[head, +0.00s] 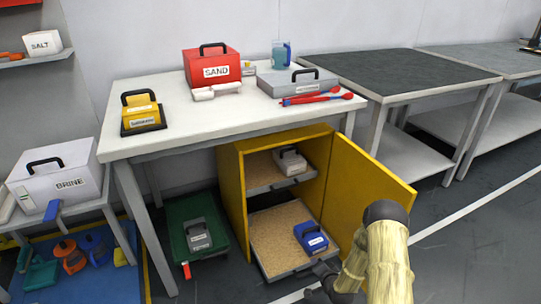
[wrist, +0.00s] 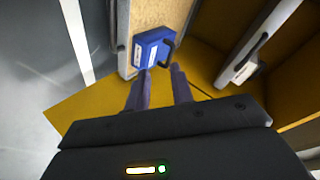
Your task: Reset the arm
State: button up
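My gripper (head: 326,282) is low in front of the open yellow cabinet (head: 231,190), beside its open door (head: 365,180). In the wrist view its two fingers (wrist: 160,72) stand apart with a gap between them and nothing held. A blue pouch cell (head: 311,237) with a white label and dark handle lies on the lower pulled-out tray (head: 270,225). In the wrist view the blue cell (wrist: 152,48) shows just beyond the fingertips; I cannot tell the exact distance. My arm covers part of the door's lower edge.
A grey cell (head: 290,163) sits on the upper tray (head: 259,187). The white table (head: 190,115) above holds a red SAND box (head: 212,66), a yellow cell (head: 142,110) and red tongs (head: 318,97). A green tray (head: 212,243) stands left of the cabinet. Floor at right is clear.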

jog(key=s+r+n+g+h+p, duration=0.1)
jog(key=s+r+n+g, duration=0.2)
jog(key=r, duration=0.9)
jog(key=s+r+n+g+h+p, duration=0.1)
jog(key=s+r+n+g+p, duration=0.2)
jog(key=r, duration=0.9)
jog(key=s+a+r+n+g+p, duration=0.1)
jog(key=s+r+n, duration=0.1)
jog(key=s+r, duration=0.65)
jog(key=s+a+r+n+g, duration=0.1)
jog(key=s+r+g, duration=0.1)
jog(key=s+r, duration=0.65)
jog(key=w+p+v, duration=0.2)
jog(key=p+v, duration=1.5)
jog(key=p, duration=0.2)
jog(key=w+r+p+v, duration=0.1)
jog(key=w+p+v, duration=0.2)
jog(key=p+v, duration=1.4)
jog(key=shift+a+r+p, duration=0.3)
jog(key=shift+a+p, duration=0.05)
jog(key=shift+p, duration=0.75)
